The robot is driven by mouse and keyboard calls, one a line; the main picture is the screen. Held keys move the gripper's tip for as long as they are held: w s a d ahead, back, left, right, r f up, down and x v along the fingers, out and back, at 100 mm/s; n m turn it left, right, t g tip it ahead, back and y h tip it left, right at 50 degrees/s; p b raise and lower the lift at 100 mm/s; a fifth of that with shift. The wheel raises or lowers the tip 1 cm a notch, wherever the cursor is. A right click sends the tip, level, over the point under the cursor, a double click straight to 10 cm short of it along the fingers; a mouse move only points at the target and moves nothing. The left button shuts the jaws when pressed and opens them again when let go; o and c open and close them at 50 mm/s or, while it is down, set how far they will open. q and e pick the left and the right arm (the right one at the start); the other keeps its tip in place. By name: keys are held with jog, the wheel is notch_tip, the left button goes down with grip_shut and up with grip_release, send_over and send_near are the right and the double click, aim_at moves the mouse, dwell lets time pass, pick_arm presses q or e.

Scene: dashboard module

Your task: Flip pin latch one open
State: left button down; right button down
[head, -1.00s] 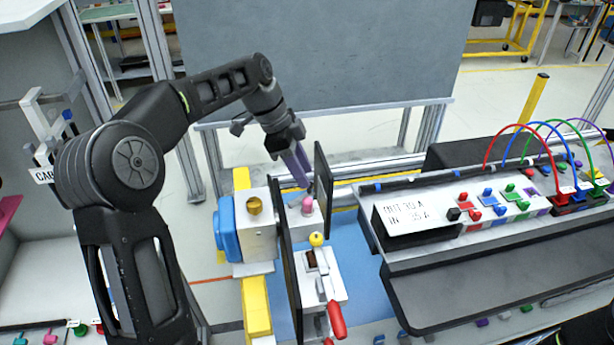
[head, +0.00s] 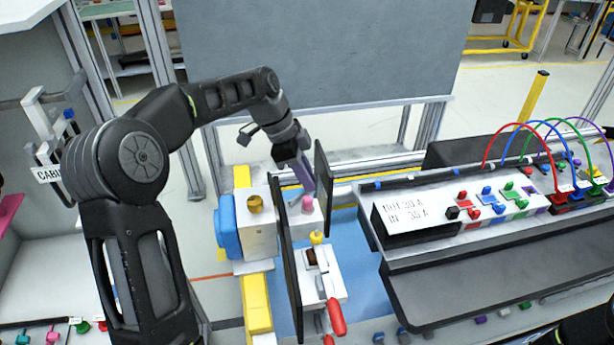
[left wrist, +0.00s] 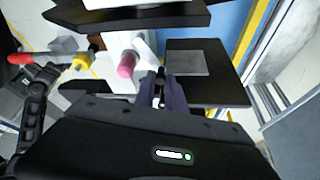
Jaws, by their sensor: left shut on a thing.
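A white latch block with a pink knob (head: 307,204) stands between two upright black plates; the pink knob (left wrist: 127,65) also shows in the left wrist view. My left gripper (head: 306,182) has purple fingers pointing down just behind the knob. In the left wrist view my left gripper (left wrist: 161,84) has its fingers close together on a small part beside the pink knob, apparently the latch's lever. The fingers hide most of that part, so its angle cannot be told.
A yellow knob (head: 317,238) and a red handle (head: 337,318) sit nearer on the same fixture. A black plate (head: 323,187) stands close right of my fingers. A blue-and-white box (head: 228,228) is at left. A panel with coloured switches (head: 470,212) lies to the right.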

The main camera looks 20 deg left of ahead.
dwell(0.3)
pick_arm(q)
jog(key=a+n+b, duration=0.1)
jog(key=n+b, duration=0.1)
jog(key=a+n+t+b, duration=0.1)
jog(key=n+b, duration=0.1)
jog(key=shift+w+n+t+y, duration=0.2)
jog(key=shift+n+t+y, duration=0.1)
jog(key=shift+y, duration=0.1)
jog(key=c, duration=1.4)
grip_release()
jog(key=shift+a+r, duration=0.1)
jog(key=b+v, duration=0.1)
jog(key=v, duration=0.6)
jog(key=shift+s+r, duration=0.1)
jog(key=shift+r, duration=0.25)
